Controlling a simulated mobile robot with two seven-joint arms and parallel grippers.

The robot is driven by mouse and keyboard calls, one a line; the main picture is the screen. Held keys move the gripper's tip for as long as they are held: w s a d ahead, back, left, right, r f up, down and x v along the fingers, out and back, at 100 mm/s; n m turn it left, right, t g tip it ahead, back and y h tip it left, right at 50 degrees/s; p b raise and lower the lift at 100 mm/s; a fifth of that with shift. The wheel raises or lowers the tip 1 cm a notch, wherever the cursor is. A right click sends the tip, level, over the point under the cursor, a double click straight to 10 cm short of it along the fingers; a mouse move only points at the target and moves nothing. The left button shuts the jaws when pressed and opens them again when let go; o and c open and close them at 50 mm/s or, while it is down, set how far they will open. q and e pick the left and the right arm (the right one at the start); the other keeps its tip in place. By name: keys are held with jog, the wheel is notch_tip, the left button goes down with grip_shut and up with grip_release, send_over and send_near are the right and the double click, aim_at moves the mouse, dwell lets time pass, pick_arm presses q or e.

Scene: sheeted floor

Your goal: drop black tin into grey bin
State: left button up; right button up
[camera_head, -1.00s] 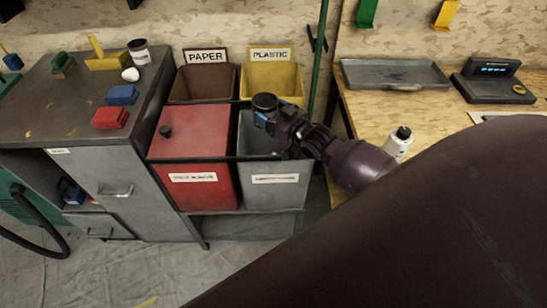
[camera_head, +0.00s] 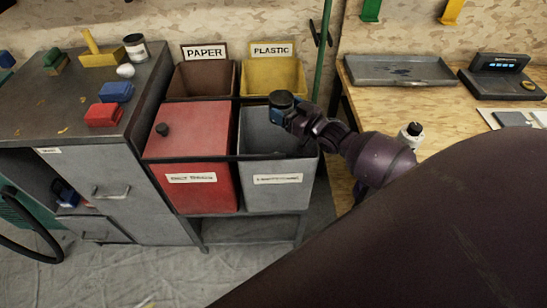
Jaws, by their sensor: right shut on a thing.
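The black tin (camera_head: 282,101) is a short dark cylinder held at the tip of my right gripper (camera_head: 290,113), in the head view. The gripper is shut on it, and its fingers are partly hidden by the tin and the wrist. The tin is above the grey bin (camera_head: 277,190), over its back part near the yellow bin. The grey bin is open at the top, with a white label on its front. My right wrist covers part of its right rim. My left gripper is not in view.
A red lidded bin (camera_head: 190,140) stands left of the grey bin. Behind are a brown paper bin (camera_head: 203,80) and a yellow plastic bin (camera_head: 273,76). A grey cabinet (camera_head: 60,110) with blocks is at left. A workbench (camera_head: 440,100) with a tray and white bottle is at right.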

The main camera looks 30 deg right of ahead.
jog(key=shift+f, duration=0.55)
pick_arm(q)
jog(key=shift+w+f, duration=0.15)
pick_arm(e)
jog(key=shift+r, duration=0.1)
jog(key=o, duration=1)
pick_arm(q)
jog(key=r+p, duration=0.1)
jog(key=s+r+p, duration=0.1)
jog(key=p, duration=0.1)
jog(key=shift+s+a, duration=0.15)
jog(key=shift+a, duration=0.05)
pick_arm(e)
notch_tip(320, 180, up, 20)
jog(key=shift+r, duration=0.1)
